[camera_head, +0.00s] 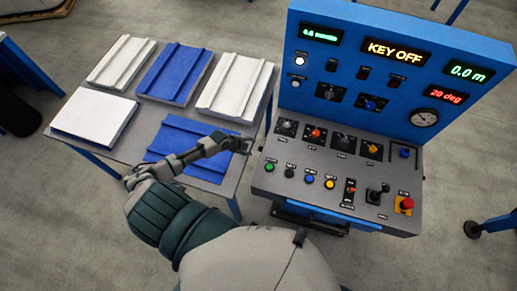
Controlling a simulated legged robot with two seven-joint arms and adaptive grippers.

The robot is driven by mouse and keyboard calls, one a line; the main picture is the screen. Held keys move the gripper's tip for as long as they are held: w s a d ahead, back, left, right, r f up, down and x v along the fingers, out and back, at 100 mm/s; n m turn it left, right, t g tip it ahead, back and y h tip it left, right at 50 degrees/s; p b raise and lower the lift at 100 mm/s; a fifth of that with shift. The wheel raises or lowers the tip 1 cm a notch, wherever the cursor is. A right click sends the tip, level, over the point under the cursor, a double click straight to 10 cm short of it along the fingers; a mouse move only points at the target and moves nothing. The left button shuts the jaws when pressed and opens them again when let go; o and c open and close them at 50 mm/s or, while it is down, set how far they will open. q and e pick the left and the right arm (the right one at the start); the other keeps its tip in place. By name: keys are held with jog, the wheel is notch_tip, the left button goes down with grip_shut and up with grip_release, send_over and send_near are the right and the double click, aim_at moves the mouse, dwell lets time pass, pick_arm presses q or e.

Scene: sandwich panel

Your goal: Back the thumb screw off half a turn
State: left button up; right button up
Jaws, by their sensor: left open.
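The blue control console (290,85) stands right of centre, with a sloping grey desk (283,181) in front. I cannot tell which of its small fittings is the thumb screw. Candidates are a blue knob (404,153) at the desk's right, an orange-yellow one (372,149), a red one (315,133) and dark ones near them. My left gripper (238,145) is open, just left of the desk's left edge and over the worktable. Nothing shows between its fingers, and it appears apart from the console. My right gripper is out of view.
A grey worktable (128,147) at the left carries several white and blue panels, one blue panel (172,140) partly behind my left gripper. Console displays read "KEY OFF" (395,50), "0.0 m" and "20 deg". A red mushroom button (407,203) sits at the desk's right front.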

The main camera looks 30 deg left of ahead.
aim_at(261, 149)
pick_arm(q)
jog(key=shift+b+x, duration=0.5)
jog(key=shift+x, duration=3.75)
grip_shut()
